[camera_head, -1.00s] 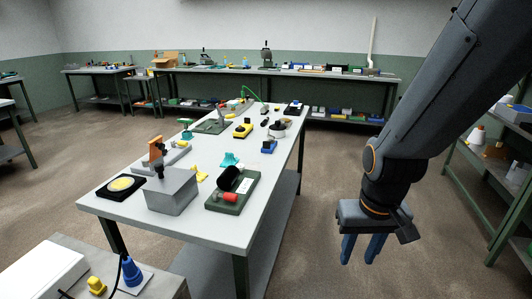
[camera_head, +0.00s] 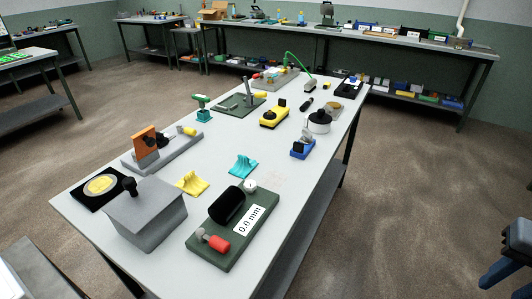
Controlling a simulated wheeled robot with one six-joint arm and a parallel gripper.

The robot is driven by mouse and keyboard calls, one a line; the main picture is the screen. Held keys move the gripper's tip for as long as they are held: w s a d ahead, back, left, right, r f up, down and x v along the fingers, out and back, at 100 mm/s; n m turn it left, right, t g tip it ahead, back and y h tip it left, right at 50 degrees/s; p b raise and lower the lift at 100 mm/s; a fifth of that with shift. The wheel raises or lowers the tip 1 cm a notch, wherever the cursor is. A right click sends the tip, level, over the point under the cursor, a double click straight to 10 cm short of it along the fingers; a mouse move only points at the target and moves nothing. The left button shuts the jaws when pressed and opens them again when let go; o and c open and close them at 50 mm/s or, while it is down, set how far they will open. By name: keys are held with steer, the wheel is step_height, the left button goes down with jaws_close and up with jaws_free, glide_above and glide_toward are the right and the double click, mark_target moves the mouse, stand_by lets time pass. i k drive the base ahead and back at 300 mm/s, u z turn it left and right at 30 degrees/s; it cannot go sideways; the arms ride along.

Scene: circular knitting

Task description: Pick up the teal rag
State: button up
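The teal rag (camera_head: 243,166) lies crumpled on the long light-grey table (camera_head: 90,226), just behind the green gauge with the black cylinder. A similar yellow rag (camera_head: 192,183) lies to its left. My gripper (camera_head: 506,268) shows only in part at the lower right edge, out over the floor and well to the right of the table. Its blue fingers are cut by the frame and dark, so their opening is unclear. It is far from the teal rag.
A green gauge reading 0.0 mm (camera_head: 240,235) stands in front of the teal rag, and a grey box (camera_head: 146,218) stands at front left. A blue device (camera_head: 302,149) is behind it to the right. Several tools fill the table's far half. The floor to the right is clear.

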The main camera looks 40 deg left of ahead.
mark_target(244, 165)
steer(key=u, duration=0.25)
steer(key=i, duration=0.75)
steer(key=u, duration=1.2)
steer(key=i, duration=0.6)
steer(key=u, duration=0.65)
